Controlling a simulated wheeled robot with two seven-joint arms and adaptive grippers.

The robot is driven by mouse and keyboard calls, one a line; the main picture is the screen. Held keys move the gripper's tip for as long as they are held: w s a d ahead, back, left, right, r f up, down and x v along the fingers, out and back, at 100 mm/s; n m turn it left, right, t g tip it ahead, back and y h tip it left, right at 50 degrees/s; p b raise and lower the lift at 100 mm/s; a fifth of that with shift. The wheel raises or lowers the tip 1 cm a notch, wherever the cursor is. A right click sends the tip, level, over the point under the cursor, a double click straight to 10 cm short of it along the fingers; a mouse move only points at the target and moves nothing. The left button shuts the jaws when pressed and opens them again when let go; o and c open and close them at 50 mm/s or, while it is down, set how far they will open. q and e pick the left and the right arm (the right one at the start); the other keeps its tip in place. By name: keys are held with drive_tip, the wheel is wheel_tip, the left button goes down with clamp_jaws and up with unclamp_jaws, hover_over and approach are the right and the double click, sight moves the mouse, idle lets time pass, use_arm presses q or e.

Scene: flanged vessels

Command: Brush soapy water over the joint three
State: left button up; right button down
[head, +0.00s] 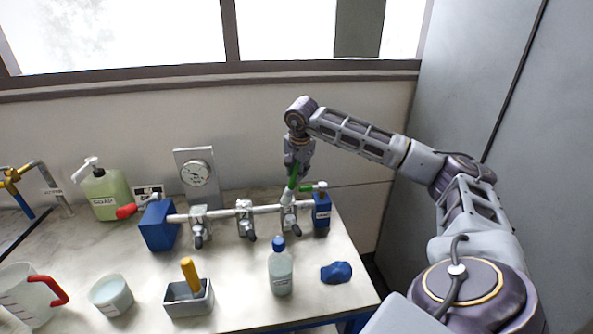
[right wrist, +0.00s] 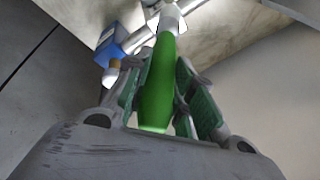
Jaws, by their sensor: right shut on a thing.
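My right gripper (head: 296,165) is shut on the green handle (right wrist: 158,85) of a brush, which points down. The pale brush head (head: 287,197) is at the third joint from the left (head: 289,217) on the horizontal pipe (head: 265,209); I cannot tell whether it touches. Two similar joints sit further left, one at the middle (head: 245,219) and one at the left (head: 199,224). The pipe runs between a large blue block (head: 158,226) and a smaller blue block (head: 321,213), also seen in the right wrist view (right wrist: 122,40). My left gripper is out of view.
A round gauge (head: 198,173) stands behind the pipe. In front are a white tub (head: 111,296), a grey box (head: 188,303) with a yellow handle, a blue-capped bottle (head: 281,272) and a blue cloth-like lump (head: 337,272). A red-handled jug (head: 25,297) and green soap bottle (head: 108,196) stand left.

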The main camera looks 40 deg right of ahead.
drive_tip(key=shift+s+a, duration=0.3)
drive_tip(key=shift+s, duration=0.2)
drive_tip(key=shift+s+d+b, duration=0.35)
drive_tip(key=shift+s+d, duration=0.05)
drive_tip(key=shift+d, duration=0.2)
drive_tip(key=shift+s+d+b, duration=0.3)
drive_tip(key=shift+s+d, duration=0.05)
drive_tip(key=shift+d, duration=0.25)
drive_tip(key=shift+w+d+p, duration=0.4)
drive_tip(key=shift+w+p, duration=0.1)
drive_tip(key=shift+w, duration=0.15)
drive_tip(key=shift+w+d+p, duration=0.4)
drive_tip(key=shift+w+p, duration=0.05)
drive_tip(key=shift+w, duration=0.25)
